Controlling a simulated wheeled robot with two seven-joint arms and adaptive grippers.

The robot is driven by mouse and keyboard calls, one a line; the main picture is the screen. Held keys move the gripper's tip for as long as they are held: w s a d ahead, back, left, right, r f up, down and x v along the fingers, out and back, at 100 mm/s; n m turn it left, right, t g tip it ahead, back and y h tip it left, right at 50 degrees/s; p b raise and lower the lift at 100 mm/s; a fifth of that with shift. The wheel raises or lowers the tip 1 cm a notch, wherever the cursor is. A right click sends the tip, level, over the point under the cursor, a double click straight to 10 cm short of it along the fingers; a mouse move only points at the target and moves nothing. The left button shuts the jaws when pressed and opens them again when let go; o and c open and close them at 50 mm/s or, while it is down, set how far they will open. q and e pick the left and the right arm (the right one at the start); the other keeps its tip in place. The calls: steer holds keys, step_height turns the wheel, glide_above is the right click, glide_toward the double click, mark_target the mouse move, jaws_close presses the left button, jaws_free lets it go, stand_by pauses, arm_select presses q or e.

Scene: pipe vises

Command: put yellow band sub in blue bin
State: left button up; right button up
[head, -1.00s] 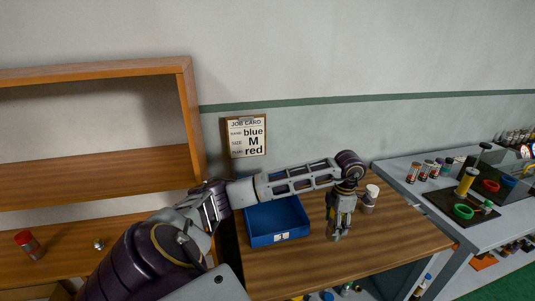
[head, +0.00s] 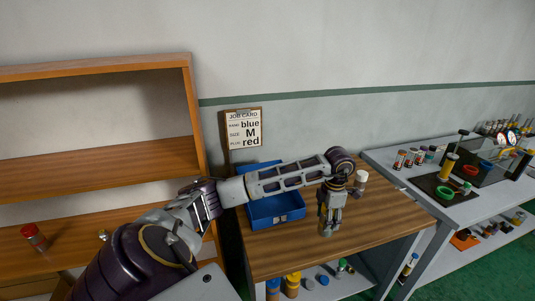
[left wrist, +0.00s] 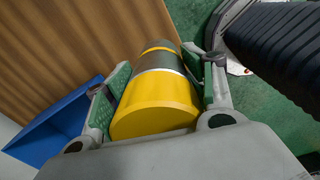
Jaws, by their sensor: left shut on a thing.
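My left gripper (head: 327,226) is shut on a thick cylinder. In the left wrist view the cylinder (left wrist: 157,104) has a broad yellow end nearest the camera, a dark grey-green body and a thin yellow band further along. The gripper's two fingers (left wrist: 160,88) press on its sides. In the head view the gripper points down over the wooden table, right of the blue bin (head: 278,221), and hides most of the cylinder. The bin is an open tray with a white label, partly covered by my left arm. It also shows in the left wrist view (left wrist: 50,128). My right gripper is out of view.
A job card (head: 243,130) reading blue, M, red hangs on the wall. A grey bench (head: 425,195) with several parts is at right; a wooden shelf (head: 95,165) is at left.

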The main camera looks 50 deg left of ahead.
arm_select(q)
steer(key=shift+s+d+r, duration=0.15)
steer(key=shift+s+r, duration=0.05)
steer(key=shift+w+f+m, duration=0.15)
steer(key=shift+w+m, duration=0.05)
steer(key=shift+m, duration=0.2)
steer(key=shift+m, duration=0.4)
